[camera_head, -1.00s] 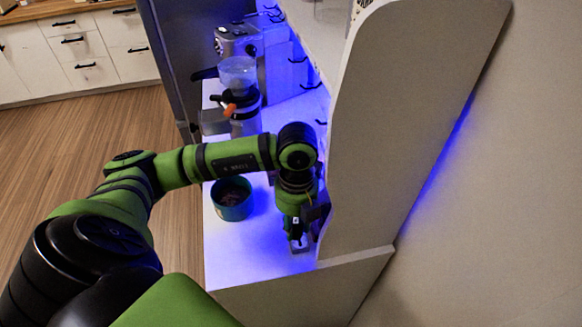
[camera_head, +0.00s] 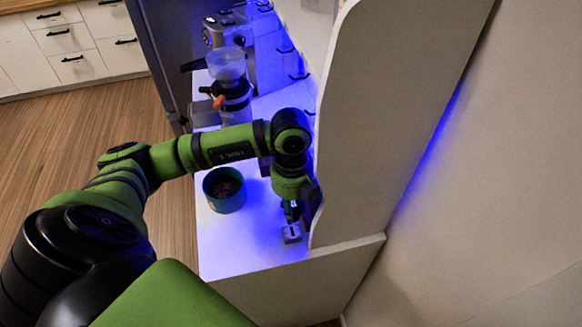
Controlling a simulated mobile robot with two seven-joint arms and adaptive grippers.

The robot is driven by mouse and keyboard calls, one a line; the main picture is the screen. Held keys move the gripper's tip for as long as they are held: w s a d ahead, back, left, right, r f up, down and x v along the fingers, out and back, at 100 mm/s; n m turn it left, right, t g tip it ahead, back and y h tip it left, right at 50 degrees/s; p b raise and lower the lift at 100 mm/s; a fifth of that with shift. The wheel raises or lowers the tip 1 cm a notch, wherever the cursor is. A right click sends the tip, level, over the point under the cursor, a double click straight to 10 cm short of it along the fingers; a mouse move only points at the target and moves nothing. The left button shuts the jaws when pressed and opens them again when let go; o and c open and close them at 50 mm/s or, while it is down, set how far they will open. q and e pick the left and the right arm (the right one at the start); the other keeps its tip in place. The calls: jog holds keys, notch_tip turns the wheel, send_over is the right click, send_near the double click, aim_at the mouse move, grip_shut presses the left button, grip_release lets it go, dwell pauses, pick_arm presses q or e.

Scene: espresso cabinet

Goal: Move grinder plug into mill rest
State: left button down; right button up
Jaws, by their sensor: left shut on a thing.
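My left gripper (camera_head: 291,213) points down over the near right part of the white counter, close to the tall side panel. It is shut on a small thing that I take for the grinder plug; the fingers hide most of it. A small pale grey block (camera_head: 292,235) with a dark mark shows right at the fingertips. I cannot tell whether this block is the mill rest or part of the plug, or whether it touches the counter. The grinder (camera_head: 234,95), with a clear hopper and an orange part, stands farther back. My right gripper is not in view.
A teal bowl (camera_head: 211,201) with dark contents stands on the counter (camera_head: 225,250), left of my left gripper. A metal espresso machine (camera_head: 222,32) is at the back. The tall white panel (camera_head: 385,110) closely bounds the right side. The counter's near left part is clear.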

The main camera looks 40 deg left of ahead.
aim_at(292, 232)
pick_arm(q)
notch_tip(292, 232, down, 2)
jog(key=shift+f, duration=0.1)
jog(key=shift+s+f, duration=0.1)
jog(key=shift+f, duration=0.9)
jog(key=shift+b, duration=0.3)
dwell(1.0)
jog(key=shift+f+b, duration=1.55)
jog(key=shift+f, duration=0.15)
jog(key=c, duration=0.8)
grip_release()
jog(key=shift+r, duration=0.1)
